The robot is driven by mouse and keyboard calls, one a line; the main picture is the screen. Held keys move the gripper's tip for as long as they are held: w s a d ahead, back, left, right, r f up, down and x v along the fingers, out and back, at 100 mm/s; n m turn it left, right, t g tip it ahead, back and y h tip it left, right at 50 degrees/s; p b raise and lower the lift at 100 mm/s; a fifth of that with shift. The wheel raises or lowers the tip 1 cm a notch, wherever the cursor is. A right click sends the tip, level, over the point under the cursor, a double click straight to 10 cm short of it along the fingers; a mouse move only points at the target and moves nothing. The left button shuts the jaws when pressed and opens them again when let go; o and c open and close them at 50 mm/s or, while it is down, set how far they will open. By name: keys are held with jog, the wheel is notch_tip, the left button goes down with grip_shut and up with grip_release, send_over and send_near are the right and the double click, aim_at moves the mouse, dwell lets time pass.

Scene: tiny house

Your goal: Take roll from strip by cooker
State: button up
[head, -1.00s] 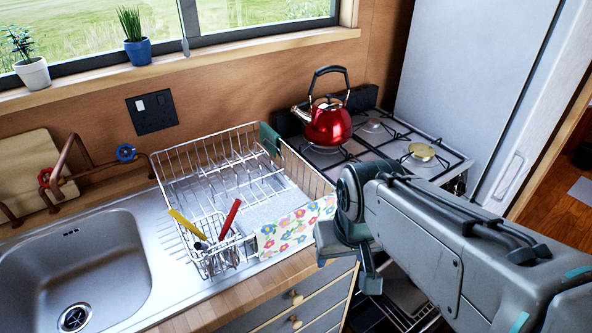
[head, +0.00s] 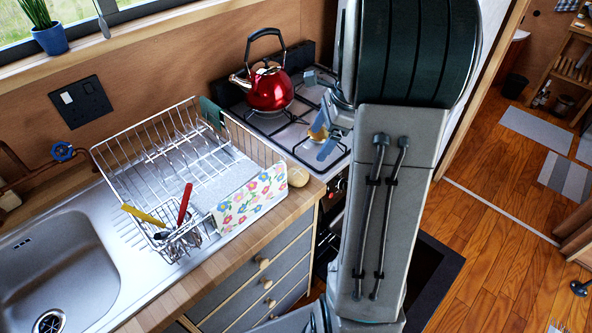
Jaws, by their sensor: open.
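A small tan roll (head: 297,175) sits on the narrow wooden counter strip (head: 301,194) between the dish rack and the cooker (head: 291,128). It is just right of the floral cloth. My gripper (head: 318,115) shows at the left edge of my arm, over the right part of the hob. Its fingers are apart with nothing seen between them. It is above and to the right of the roll in the picture, apart from it. My arm hides part of the gripper and the cooker's right side.
A red kettle (head: 269,90) stands on the hob's back left. The wire dish rack (head: 150,135), with the floral cloth (head: 250,199) over its near end and cutlery at its near corner, is left of the roll. Drawers (head: 262,282) lie below; wooden floor (head: 490,240) is open at right.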

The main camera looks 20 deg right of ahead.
send_over(299, 171)
jog(key=s+d, duration=0.1)
jog(key=d, duration=0.1)
jog(key=f, duration=0.7)
jog(key=shift+s+f, duration=0.2)
jog(key=shift+w+p+x, duration=0.15)
jog(key=shift+p+x, duration=0.15)
jog(key=shift+x, duration=1.05)
jog(key=shift+w+p+x, duration=0.2)
jog(key=shift+p+x, duration=0.05)
jog(key=shift+x, duration=1.1)
jog(key=shift+d, duration=0.1)
jog(key=shift+c, duration=0.3)
jog(key=c, duration=1)
